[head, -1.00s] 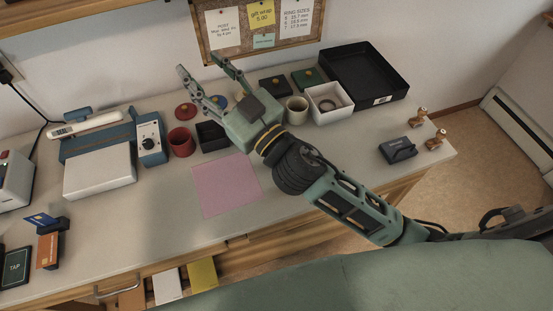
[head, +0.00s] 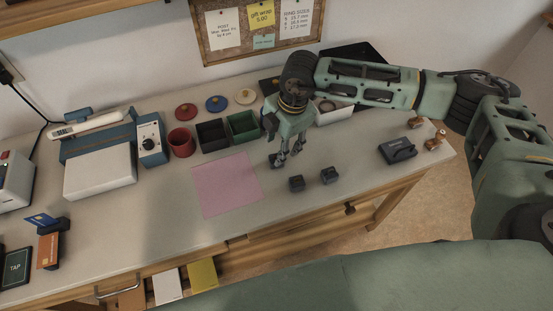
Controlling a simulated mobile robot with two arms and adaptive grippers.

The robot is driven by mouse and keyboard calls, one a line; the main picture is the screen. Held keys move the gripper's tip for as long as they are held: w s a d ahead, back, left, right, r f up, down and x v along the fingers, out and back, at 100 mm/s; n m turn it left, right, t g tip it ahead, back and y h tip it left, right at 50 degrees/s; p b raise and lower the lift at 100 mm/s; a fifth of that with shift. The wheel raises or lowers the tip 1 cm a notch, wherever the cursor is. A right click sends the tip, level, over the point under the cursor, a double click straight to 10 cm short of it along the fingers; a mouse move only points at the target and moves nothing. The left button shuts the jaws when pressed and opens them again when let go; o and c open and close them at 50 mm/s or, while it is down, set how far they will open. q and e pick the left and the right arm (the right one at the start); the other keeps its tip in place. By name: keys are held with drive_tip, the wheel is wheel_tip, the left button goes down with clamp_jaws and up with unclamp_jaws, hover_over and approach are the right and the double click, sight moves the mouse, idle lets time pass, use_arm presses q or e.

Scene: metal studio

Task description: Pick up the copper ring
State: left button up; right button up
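I cannot make out the copper ring in the head view; it is too small or hidden. My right gripper (head: 288,155) points down over the table, right of the pink sheet (head: 226,185). Its fingertips show a gap, and I see nothing held between them. A small dark block (head: 277,161) stands at the fingertips, partly covered by them. Two more small dark blocks, a left one (head: 297,183) and a right one (head: 329,176), stand in front of the gripper. Whether any block bears a ring is too small to tell. My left gripper is out of view.
Behind are a red cup (head: 181,142), a black box (head: 212,136), a green box (head: 243,126) and knobbed lids (head: 216,103). My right arm partly covers a white box (head: 335,117). A dark holder (head: 397,151) and wooden pieces (head: 434,143) stand right. The front right tabletop is clear.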

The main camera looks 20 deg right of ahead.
sight(276, 154)
drive_tip(key=f, duration=0.1)
drive_tip(key=f+p, duration=0.1)
drive_tip(key=f, duration=0.1)
drive_tip(key=f+p, duration=0.1)
drive_tip(key=f, duration=0.1)
drive_tip(key=shift+w+a+f, duration=0.25)
drive_tip(key=shift+w+a, duration=0.05)
drive_tip(key=shift+w, duration=0.05)
drive_tip(key=shift+w+f, duration=0.1)
drive_tip(key=shift+f, duration=0.4)
drive_tip(key=c, duration=0.9)
